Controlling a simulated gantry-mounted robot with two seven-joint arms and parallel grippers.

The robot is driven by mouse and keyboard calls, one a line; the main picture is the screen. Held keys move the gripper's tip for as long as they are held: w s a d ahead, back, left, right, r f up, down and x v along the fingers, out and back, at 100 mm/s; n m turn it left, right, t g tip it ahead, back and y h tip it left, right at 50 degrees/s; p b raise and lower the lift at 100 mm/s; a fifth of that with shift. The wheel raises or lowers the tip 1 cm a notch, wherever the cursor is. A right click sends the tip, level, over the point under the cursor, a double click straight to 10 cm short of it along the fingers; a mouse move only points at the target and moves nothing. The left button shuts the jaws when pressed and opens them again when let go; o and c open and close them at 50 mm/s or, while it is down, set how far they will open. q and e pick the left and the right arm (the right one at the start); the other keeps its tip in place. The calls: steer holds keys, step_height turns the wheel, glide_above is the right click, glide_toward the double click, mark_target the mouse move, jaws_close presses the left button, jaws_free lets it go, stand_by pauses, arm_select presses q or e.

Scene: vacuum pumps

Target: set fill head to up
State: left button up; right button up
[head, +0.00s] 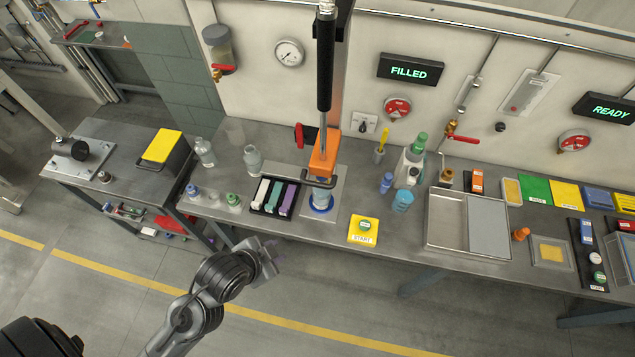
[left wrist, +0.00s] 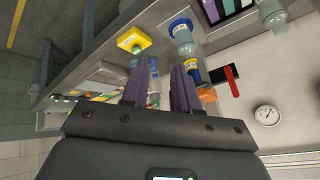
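The fill head is an orange block (head: 323,156) on a vertical column with a black upper part. A dark handle (head: 320,182) sticks out at its lower front. It sits low, close above a clear bluish bottle (head: 321,197) standing in a blue ring (head: 321,209). In the left wrist view the bottle (left wrist: 184,40) and part of the orange head (left wrist: 207,95) show behind my fingers. My left gripper (head: 272,250) is in front of the bench edge, below and left of the head, touching nothing. Its fingers (left wrist: 162,75) are apart and empty. My right gripper is out of view.
A red lever (head: 300,135) is beside the head. A FILLED sign (head: 410,70) is lit. The floor before the bench is clear.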

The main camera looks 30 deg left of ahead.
arm_select(q)
steer(key=w+a+m+t+b, duration=0.2)
steer(key=w+m+t+b, duration=0.4)
steer(key=w+m+b, duration=0.15)
steer(key=m+t+h+b, duration=0.1)
steer(key=m+t+b, duration=0.3)
steer(key=b, duration=0.8)
glide_toward(317, 183)
steer(key=g, duration=0.1)
steer(key=shift+m, duration=0.25)
steer(key=w, duration=0.3)
steer(key=w+f, duration=0.1)
steer(key=w, duration=0.2)
steer(key=w+p, duration=0.1)
steer(key=w, duration=0.3)
steer(key=shift+d+f, duration=0.35)
steer(key=shift+d, duration=0.05)
jaws_close()
